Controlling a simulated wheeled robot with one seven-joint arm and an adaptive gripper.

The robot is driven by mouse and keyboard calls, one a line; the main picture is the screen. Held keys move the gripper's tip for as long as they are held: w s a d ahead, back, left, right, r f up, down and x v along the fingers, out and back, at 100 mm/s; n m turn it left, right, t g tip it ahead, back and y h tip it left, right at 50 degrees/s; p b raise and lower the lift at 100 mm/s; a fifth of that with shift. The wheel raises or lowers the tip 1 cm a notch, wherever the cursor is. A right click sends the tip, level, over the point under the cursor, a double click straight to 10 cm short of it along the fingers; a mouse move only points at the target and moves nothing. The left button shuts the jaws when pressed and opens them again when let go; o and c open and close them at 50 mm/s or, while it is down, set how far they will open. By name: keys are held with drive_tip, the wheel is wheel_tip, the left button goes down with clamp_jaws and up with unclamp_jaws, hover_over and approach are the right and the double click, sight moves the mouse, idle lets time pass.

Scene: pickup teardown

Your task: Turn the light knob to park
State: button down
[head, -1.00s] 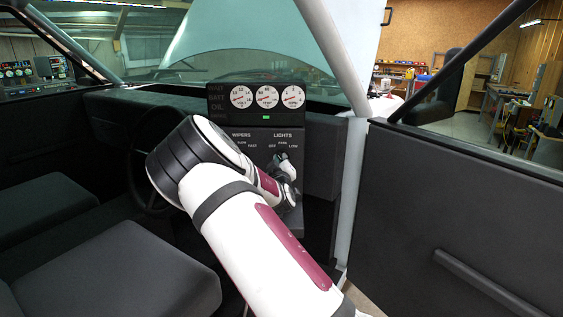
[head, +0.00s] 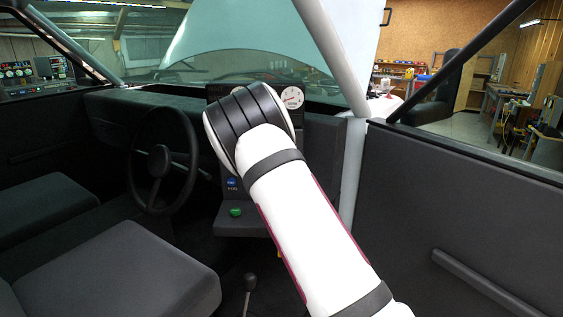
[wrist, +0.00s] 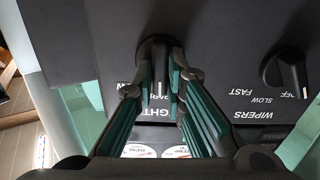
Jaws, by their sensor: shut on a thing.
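The light knob (wrist: 154,44) is a dark round knob on the black panel, at upper middle in the wrist view, which shows the panel upside down. My gripper (wrist: 161,78) has its two green-padded fingers shut on the knob from either side. The fingers cover part of the knob and much of the LIGHTS label (wrist: 152,113), so I cannot tell which position the knob points to. In the head view my arm hides the knob, its labels and my gripper.
The wiper knob (wrist: 287,72) is beside the light knob on the panel. In the head view the steering wheel (head: 189,142) is left of my arm, with a green button (head: 235,212) low on the console and a gear lever (head: 251,282) below. The door (head: 460,215) is at right.

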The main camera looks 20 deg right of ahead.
drive_tip(key=shift+m, duration=0.3)
drive_tip(key=c, duration=1.6)
unclamp_jaws()
drive_tip(key=shift+c, duration=0.2)
drive_tip(key=v, duration=1.2)
